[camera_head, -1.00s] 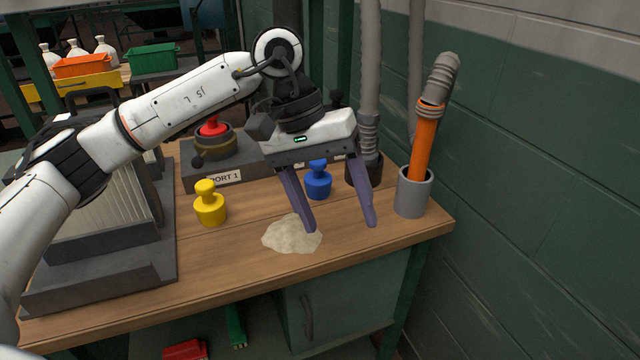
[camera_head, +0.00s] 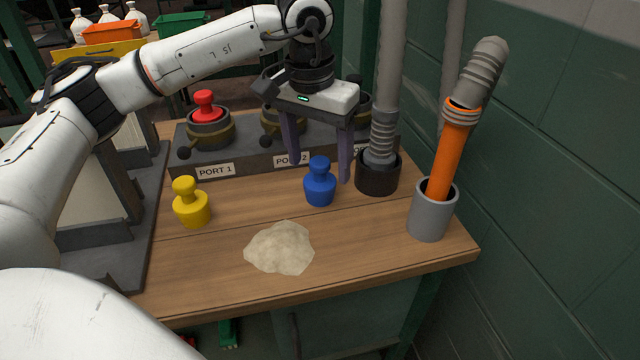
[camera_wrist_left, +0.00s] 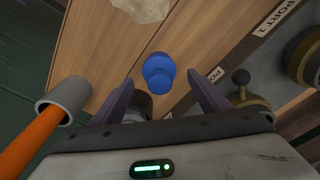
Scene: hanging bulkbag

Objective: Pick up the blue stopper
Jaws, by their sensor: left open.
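The blue stopper (camera_head: 320,182) stands upright on the wooden bench in front of the port block. My left gripper (camera_head: 320,172) is open and empty, fingers pointing down. In the head view its fingers appear behind the stopper, one to each side. In the left wrist view the stopper (camera_wrist_left: 158,72) lies beyond and between the two fingertips (camera_wrist_left: 160,82), with no contact visible. My right gripper is not in view.
A yellow stopper (camera_head: 191,203) and a pale powder pile (camera_head: 280,248) are on the bench. A red stopper (camera_head: 205,105) sits in port 1 of the block (camera_head: 250,158).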

